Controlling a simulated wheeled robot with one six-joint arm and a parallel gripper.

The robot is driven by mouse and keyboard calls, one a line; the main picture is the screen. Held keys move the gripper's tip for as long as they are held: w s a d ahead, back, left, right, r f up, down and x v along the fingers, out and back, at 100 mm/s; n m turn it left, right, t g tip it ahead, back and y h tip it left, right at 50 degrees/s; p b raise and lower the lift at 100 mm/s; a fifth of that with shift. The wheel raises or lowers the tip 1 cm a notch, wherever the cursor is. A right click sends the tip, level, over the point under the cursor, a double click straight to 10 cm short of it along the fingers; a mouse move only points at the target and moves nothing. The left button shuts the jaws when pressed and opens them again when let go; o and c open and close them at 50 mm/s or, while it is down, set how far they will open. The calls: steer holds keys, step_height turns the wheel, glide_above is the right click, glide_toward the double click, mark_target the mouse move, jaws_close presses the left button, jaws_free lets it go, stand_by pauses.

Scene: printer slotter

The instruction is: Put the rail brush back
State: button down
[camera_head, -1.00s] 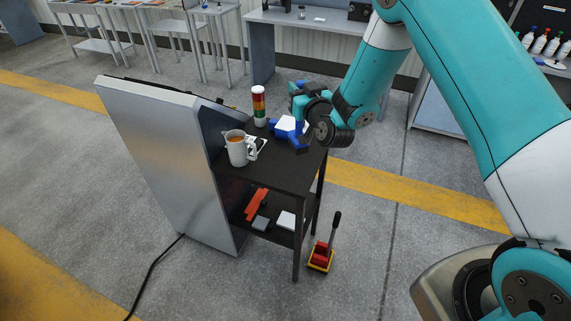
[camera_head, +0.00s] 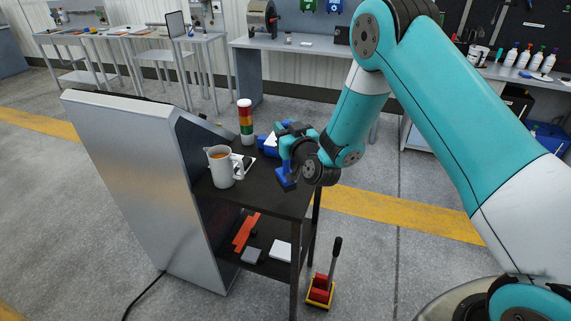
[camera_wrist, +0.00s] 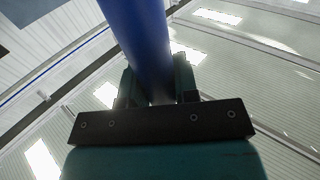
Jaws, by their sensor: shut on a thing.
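My gripper (camera_head: 287,150) is shut on a blue bar-shaped thing, which I take to be the rail brush (camera_head: 286,180). In the head view part of it shows below and left of the jaws, over the right side of the dark cart top (camera_head: 250,198). In the wrist view its smooth blue body (camera_wrist: 139,35) runs up between both fingers, with ceiling behind; no bristles can be made out. Another blue thing with a white part (camera_head: 265,146) lies on the cart behind the gripper, partly hidden by it.
A white mug (camera_head: 221,168) with brown drink and a red-amber-green signal lamp (camera_head: 245,122) stand on the cart. A grey slanted panel (camera_head: 140,180) borders its left. A yellow and red item with a black handle (camera_head: 321,290) is on the floor at right.

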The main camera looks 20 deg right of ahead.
steer(key=shift+f+b, duration=1.1)
steer(key=shift+f, duration=2.1)
steer(key=shift+f, duration=0.15)
steer(key=c, duration=0.9)
jaws_free()
steer(key=shift+o, duration=0.2)
steer(key=shift+s+r, duration=0.1)
steer(key=shift+r, duration=0.1)
